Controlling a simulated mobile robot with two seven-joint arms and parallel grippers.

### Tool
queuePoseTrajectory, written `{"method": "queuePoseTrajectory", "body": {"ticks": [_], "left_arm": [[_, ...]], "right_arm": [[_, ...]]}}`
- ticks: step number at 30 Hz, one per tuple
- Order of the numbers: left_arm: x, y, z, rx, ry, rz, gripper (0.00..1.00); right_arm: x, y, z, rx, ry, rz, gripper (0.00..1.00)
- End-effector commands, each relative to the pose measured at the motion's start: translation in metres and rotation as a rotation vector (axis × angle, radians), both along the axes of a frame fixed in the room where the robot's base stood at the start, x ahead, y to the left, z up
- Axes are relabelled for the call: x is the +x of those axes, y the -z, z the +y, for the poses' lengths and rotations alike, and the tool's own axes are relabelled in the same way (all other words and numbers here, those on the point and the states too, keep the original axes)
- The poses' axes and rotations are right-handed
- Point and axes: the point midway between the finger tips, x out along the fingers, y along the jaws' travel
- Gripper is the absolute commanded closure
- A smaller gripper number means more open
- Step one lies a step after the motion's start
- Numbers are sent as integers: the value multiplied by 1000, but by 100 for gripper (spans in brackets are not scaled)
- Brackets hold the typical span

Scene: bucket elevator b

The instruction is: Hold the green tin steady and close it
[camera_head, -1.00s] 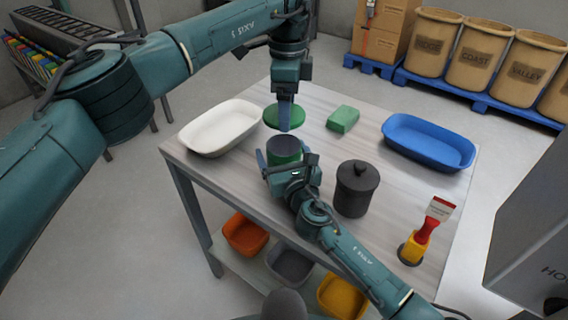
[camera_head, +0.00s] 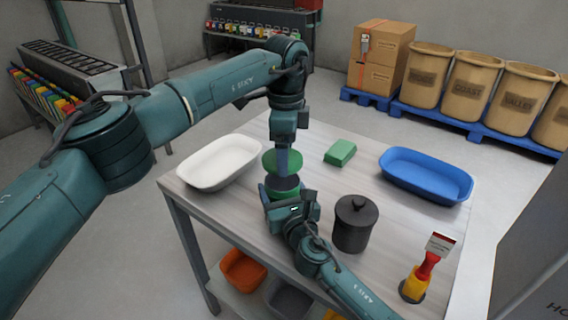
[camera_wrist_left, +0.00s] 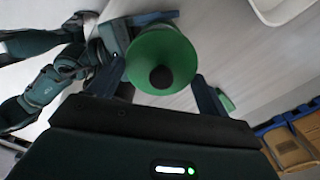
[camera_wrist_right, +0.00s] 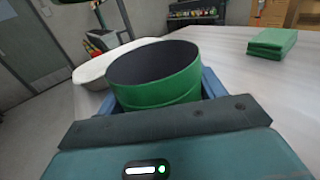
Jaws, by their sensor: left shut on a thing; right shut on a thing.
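The green tin (camera_head: 272,184) stands upright and open on the table, its dark inside showing in the right wrist view, where the tin's wall (camera_wrist_right: 160,88) is between the blue fingers. My right gripper (camera_head: 287,199) is shut on the tin's sides. The green lid (camera_head: 270,162) is above the tin's mouth, apart from it. My left gripper (camera_head: 284,168) comes down from above and is shut on the lid. In the left wrist view the lid (camera_wrist_left: 148,50) is between the fingers, with a dark round knob (camera_wrist_left: 160,78) at its middle.
A white tray (camera_head: 219,163) is left of the tin. A dark lidded jar (camera_head: 356,225) stands close to my right gripper.

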Motion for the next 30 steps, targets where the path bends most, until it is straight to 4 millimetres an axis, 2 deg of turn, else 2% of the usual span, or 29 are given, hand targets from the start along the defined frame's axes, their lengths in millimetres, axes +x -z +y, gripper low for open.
{"method": "queuePoseTrajectory", "body": {"ticks": [3, 6, 21, 30], "left_arm": [[0, 20, 0, 1, 0, 3, 43], [0, 27, 0, 0, 0, 1, 43], [0, 28, 0, 0, -1, 0, 43], [0, 43, 0, 0, -1, 0, 43]], "right_arm": [[0, 0, 0, 0, 0, 0, 72], [0, 0, 0, 0, 0, 0, 72], [0, 0, 0, 0, 0, 0, 72], [0, 0, 0, 0, 0, 0, 72]]}}
